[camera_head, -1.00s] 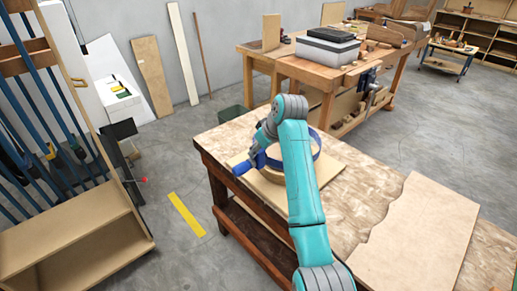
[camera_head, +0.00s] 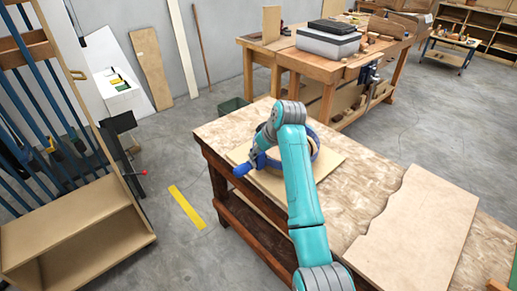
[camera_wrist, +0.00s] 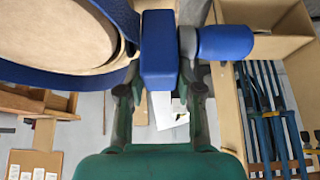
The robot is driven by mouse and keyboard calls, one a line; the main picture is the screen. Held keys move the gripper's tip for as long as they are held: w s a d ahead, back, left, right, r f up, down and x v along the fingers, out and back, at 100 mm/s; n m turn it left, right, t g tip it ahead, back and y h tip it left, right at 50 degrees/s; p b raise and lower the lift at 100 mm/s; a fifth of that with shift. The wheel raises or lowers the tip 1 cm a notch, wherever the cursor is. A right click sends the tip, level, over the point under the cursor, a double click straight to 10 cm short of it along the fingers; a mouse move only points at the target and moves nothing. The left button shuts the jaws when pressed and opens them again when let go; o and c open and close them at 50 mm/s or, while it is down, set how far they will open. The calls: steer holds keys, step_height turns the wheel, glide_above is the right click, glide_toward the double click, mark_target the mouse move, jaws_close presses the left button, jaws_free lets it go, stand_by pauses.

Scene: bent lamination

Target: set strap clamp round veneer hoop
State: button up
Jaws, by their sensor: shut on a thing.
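The strap clamp (camera_head: 243,169) is blue, with a round handle sticking out left and a band forming a loop. In the wrist view its block (camera_wrist: 158,50) sits between the fingers of my gripper (camera_wrist: 160,88), which is shut on it; the handle (camera_wrist: 225,42) points right. The tan veneer hoop (camera_head: 311,147) stands on a board on the bench, partly hidden behind my arm. In the wrist view the band (camera_wrist: 60,80) curves around a tan round form (camera_wrist: 65,35). I cannot tell whether the band touches it all round.
The board (camera_head: 325,163) lies on the wooden bench (camera_head: 372,190). A thin wavy-edged sheet (camera_head: 420,225) covers the bench's right part. A rack with blue clamps (camera_head: 50,120) stands at left. Another workbench (camera_head: 290,60) stands behind.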

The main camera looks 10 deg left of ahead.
mark_target(259, 161)
steer(key=shift+f, duration=0.4)
stand_by(0.4)
steer(key=shift+f, duration=1.85)
stand_by(0.4)
steer(key=o, duration=1.1)
steer(key=shift+o, duration=0.2)
steer(key=v, duration=1.2)
steer(key=shift+s+r, duration=0.1)
steer(key=shift+v, duration=2.9)
